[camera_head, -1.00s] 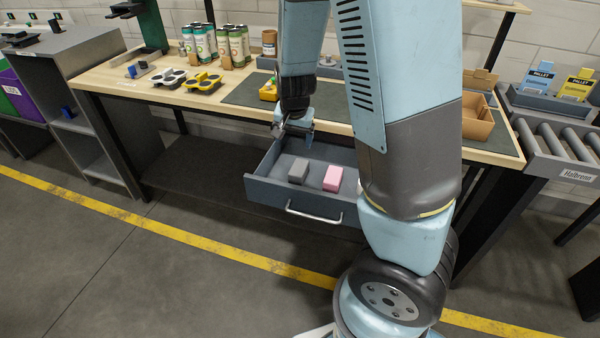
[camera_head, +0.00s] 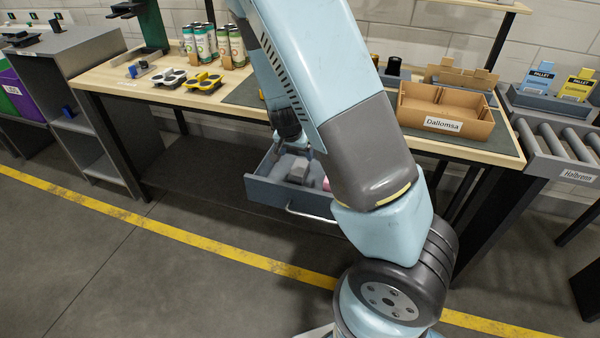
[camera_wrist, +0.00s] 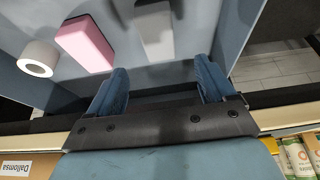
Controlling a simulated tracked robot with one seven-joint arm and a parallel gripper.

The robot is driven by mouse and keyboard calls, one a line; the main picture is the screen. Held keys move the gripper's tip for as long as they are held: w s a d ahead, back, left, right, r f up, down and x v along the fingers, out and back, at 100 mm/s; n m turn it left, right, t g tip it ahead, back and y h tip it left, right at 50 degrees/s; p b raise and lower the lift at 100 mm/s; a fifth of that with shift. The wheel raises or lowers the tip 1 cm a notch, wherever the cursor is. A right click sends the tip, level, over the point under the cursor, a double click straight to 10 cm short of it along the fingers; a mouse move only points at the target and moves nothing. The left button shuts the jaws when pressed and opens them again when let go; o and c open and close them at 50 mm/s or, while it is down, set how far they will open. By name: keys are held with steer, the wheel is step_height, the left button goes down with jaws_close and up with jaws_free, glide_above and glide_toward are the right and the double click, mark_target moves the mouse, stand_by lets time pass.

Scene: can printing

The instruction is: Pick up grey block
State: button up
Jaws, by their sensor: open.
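The grey block (camera_head: 299,170) lies in the open drawer (camera_head: 268,194) under the workbench, partly hidden by my gripper. In the wrist view the grey block (camera_wrist: 155,32) lies beyond my fingertips, roughly in line with the gap between them. My gripper (camera_wrist: 160,68) is open, with nothing between its blue fingers. In the head view my gripper (camera_head: 294,152) reaches down into the drawer area, close to the grey block; contact cannot be told.
A pink block (camera_wrist: 83,44) lies beside the grey one, and a white roll (camera_wrist: 38,57) lies beyond it. The drawer walls stand close around. Above, the bench (camera_head: 130,85) holds several cans (camera_head: 205,43) and a cardboard box (camera_head: 445,108) labelled Dallomsa.

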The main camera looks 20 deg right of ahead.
mark_target(300, 166)
steer(key=shift+s+x, duration=0.15)
steer(key=shift+x, duration=2.3)
steer(key=shift+s+x, duration=0.15)
steer(key=shift+x, duration=2.35)
steer(key=shift+a+f, duration=0.1)
steer(key=shift+a, duration=0.05)
steer(key=c, duration=1)
steer(key=shift+c, duration=0.2)
